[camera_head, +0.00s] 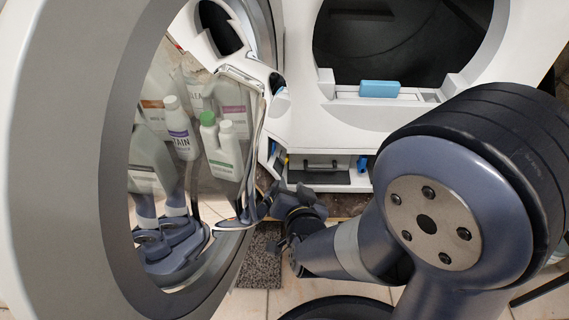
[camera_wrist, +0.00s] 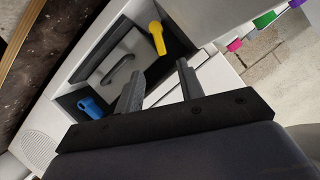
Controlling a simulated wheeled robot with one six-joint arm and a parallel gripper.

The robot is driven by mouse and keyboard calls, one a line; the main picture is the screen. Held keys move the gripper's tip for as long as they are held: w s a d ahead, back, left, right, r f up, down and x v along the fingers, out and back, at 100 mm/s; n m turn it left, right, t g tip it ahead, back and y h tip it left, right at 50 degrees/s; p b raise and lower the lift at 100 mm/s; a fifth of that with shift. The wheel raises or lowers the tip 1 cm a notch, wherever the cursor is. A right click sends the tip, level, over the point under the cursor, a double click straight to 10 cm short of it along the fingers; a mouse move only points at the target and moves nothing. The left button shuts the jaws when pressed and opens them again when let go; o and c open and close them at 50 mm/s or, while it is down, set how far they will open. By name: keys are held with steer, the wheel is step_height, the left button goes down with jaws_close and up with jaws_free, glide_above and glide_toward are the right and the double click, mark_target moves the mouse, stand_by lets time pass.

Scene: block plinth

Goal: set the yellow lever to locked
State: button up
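The yellow lever (camera_wrist: 158,40) shows in the wrist view at one end of a dark recessed panel (camera_wrist: 135,62). It is a short handle, and I see no lock marking beside it. A blue lever (camera_wrist: 89,107) sits at the other end of the panel, and a black pull handle (camera_wrist: 117,70) lies between them. My gripper (camera_wrist: 158,68) is open, its two dark fingers apart with nothing between them. The yellow lever is beyond the fingertips, apart from them. In the head view my gripper (camera_head: 262,203) is low, left of the recess; the blue lever (camera_head: 362,163) shows at the recess's right.
A large round door (camera_head: 70,150) stands open at the left, close to my gripper. Bottles (camera_head: 222,150) show in its glass. A light blue block (camera_head: 380,88) sits at the machine's opening. Pink, green and purple tabs (camera_wrist: 264,20) show at the wrist view's upper right.

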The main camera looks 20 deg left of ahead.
steer(key=b+x, duration=0.3)
steer(key=x, duration=0.7)
steer(key=shift+w, duration=0.1)
steer(key=shift+c, duration=0.3)
steer(key=shift+f, duration=0.1)
jaws_close()
